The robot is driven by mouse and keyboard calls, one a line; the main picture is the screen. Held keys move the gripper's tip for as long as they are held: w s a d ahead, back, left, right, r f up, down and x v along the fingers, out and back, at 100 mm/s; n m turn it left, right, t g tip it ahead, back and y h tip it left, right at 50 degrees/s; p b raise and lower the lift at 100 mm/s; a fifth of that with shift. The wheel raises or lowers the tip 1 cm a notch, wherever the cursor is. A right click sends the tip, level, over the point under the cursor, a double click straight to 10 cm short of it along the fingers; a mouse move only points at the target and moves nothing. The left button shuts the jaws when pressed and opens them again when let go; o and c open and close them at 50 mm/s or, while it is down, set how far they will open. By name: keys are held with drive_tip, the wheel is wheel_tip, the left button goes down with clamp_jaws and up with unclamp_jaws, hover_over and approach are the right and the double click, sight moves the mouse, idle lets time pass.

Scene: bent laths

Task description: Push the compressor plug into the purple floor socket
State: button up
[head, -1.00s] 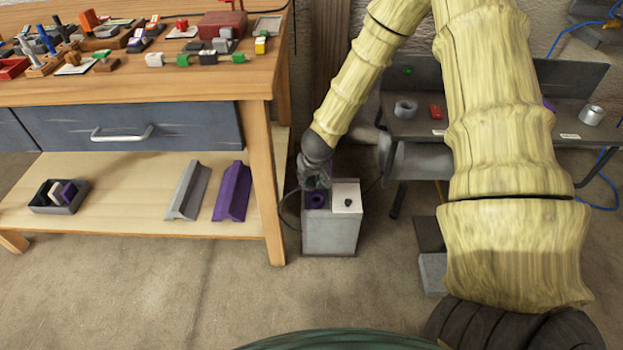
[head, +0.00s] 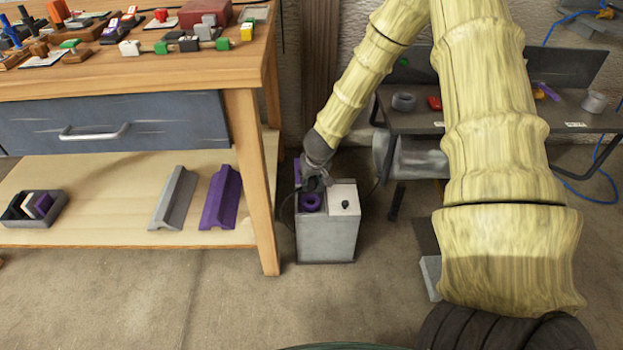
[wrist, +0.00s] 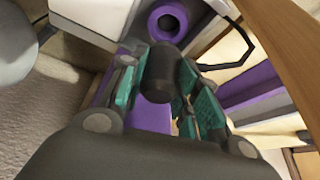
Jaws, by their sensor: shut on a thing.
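The purple floor socket (head: 311,202) is a ring set in the top of a grey box (head: 326,238) on the floor. It also shows in the wrist view (wrist: 168,22), at the top, with its dark hole uncovered. My gripper (head: 312,184) is just behind the socket in the head view. In the wrist view its teal-padded fingers (wrist: 160,92) are shut on a dark cylindrical plug (wrist: 162,75). The plug's end is near the ring but not visibly in it. The gap between them is hard to judge. The plug is mostly hidden in the head view.
A white panel with a black knob (head: 344,198) is beside the socket. A black cable (wrist: 243,48) loops by the box. The wooden workbench (head: 252,180) stands close on the left, with grey and purple angled pieces on its shelf. A dark low bench (head: 455,120) is on the right.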

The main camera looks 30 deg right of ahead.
drive_tip(key=shift+f+b, duration=1.55)
drive_tip(key=shift+f, duration=0.85)
drive_tip(key=shift+p, duration=0.65)
drive_tip(key=shift+f, duration=1.1)
idle(1.8)
drive_tip(key=o, duration=1.1)
